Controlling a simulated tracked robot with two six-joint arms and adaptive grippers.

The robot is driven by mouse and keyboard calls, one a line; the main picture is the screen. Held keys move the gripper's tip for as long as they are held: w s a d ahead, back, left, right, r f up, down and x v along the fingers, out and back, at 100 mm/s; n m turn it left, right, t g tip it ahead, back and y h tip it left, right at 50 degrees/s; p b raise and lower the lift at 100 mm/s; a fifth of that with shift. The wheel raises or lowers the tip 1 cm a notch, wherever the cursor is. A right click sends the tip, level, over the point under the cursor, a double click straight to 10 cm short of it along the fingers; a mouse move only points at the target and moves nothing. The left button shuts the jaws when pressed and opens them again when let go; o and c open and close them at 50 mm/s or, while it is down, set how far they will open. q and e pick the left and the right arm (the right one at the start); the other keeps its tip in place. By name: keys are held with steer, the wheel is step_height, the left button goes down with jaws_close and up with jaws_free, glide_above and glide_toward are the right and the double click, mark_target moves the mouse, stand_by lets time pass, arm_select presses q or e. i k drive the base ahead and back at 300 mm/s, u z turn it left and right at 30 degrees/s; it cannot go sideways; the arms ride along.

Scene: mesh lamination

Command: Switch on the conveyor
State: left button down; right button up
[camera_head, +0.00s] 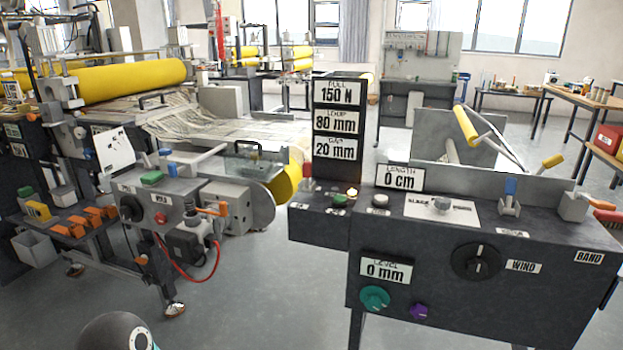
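The dark control console (540,225) stands at the right. A second, grey console (190,190) at the left has a green button (152,178), a red button (161,217) and a black knob (131,208). No control is readably labelled as the conveyor switch. Neither gripper is in view.
Mesh sheet (210,125) lies on the machine behind the left console, by a large yellow roller (130,77). The display tower (338,130) reads 150 N, 80 mm and 20 mm. A red hose (200,275) hangs low. The floor between the consoles is clear.

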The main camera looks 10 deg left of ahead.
mark_target(306, 166)
steer(key=k, duration=0.85)
steer(key=z, duration=0.5)
steer(key=i, duration=0.9)
steer(key=z, duration=0.45)
steer(key=i, duration=0.65)
steer(key=u, duration=0.7)
